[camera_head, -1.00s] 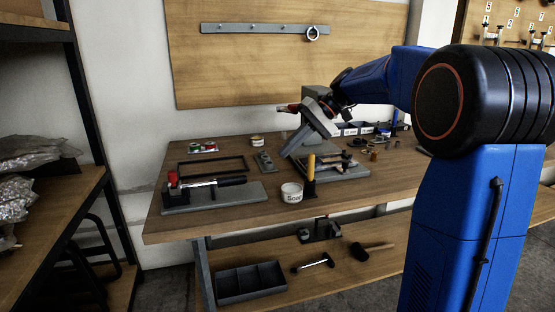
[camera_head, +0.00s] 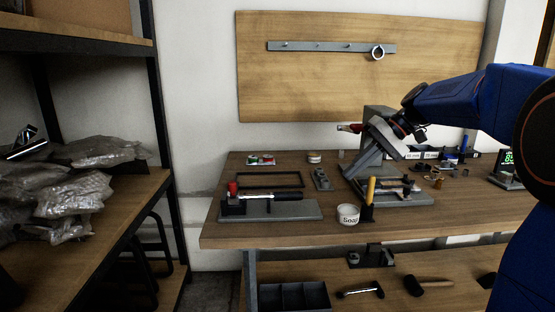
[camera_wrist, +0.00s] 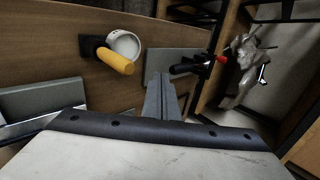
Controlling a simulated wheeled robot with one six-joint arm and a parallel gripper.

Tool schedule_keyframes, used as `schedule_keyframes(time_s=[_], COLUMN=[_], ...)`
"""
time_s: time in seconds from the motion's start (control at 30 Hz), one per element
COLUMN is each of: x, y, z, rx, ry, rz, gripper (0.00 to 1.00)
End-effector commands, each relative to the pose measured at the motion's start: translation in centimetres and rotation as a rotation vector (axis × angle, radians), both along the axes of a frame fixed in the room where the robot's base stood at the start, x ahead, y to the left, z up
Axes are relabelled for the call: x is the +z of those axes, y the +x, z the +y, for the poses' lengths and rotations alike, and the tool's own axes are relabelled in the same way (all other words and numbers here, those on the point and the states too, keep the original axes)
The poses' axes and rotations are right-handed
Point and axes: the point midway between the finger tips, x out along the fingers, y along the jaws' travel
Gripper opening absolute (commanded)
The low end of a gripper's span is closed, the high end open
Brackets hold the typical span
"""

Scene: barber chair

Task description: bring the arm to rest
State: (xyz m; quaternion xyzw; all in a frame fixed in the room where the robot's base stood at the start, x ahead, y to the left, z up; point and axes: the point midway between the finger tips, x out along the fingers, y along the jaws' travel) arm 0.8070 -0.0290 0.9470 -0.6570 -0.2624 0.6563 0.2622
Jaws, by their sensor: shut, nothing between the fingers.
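My arm (camera_head: 470,103) reaches in from the right over the workbench (camera_head: 300,228). My gripper (camera_head: 354,170) points down and to the left above the bench, behind the yellow-handled tool (camera_head: 371,190). In the wrist view its two grey fingers (camera_wrist: 163,97) lie together, shut with nothing between them. The white Soap tub (camera_head: 348,215) stands beside the yellow handle; the tub (camera_wrist: 124,44) and the handle (camera_wrist: 115,61) also show in the wrist view, left of the fingers.
A grey plate (camera_head: 285,209) with a black-handled, red-ended tool lies at the bench's front left. A dark frame (camera_head: 270,180) lies behind it. A rack (camera_head: 70,205) with wrapped bags stands left. A lower shelf (camera_head: 415,270) holds hammers and a dark bin (camera_head: 292,296).

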Motion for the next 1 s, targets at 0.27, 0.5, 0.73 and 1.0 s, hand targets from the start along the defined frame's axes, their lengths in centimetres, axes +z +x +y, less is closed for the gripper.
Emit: schedule_keyframes(time_s=[0.27, 0.5, 0.73, 1.0], x=[-2.4, -5.5, -9.0, -13.6], y=[-7.4, -14.2, -20.3, -26.6], z=[1.1, 0.9, 0.0, -1.8], rx=[-0.046, -0.085, -0.116, -0.141], ry=[-0.17, -0.327, -0.469, -0.619], rz=[-0.027, -0.076, -0.147, -0.256], gripper=[0.0, 0.0, 0.0, 0.0])
